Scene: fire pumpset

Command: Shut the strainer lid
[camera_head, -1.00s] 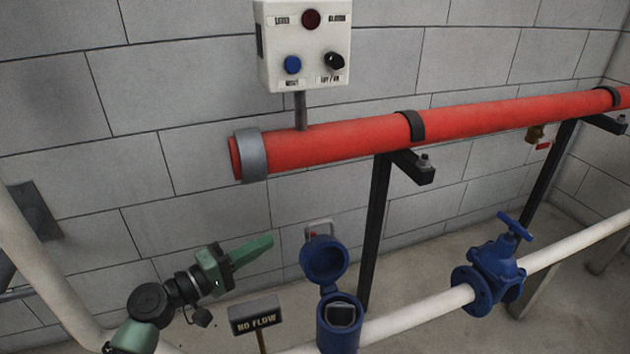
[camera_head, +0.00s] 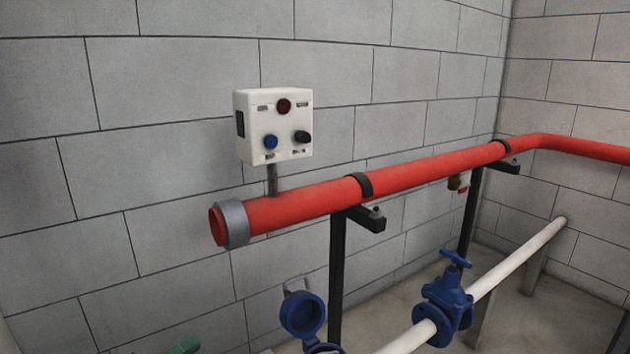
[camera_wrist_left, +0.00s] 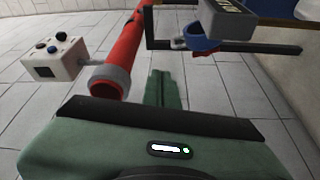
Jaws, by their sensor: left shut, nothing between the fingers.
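The blue strainer lid (camera_head: 302,315) stands open, tilted up behind the strainer body (camera_head: 322,349) at the bottom edge of the head view. Most of the body is cut off there. Only a green tip of my left gripper (camera_head: 184,346) shows, to the left of the lid and apart from it. In the left wrist view, my left gripper (camera_wrist_left: 164,88) is shut and empty. My right gripper is not in view.
A red pipe (camera_head: 320,200) on black brackets runs above the strainer, with a white control box (camera_head: 273,125) over it. A blue valve (camera_head: 447,300) sits on the white pipe (camera_head: 515,262) to the right.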

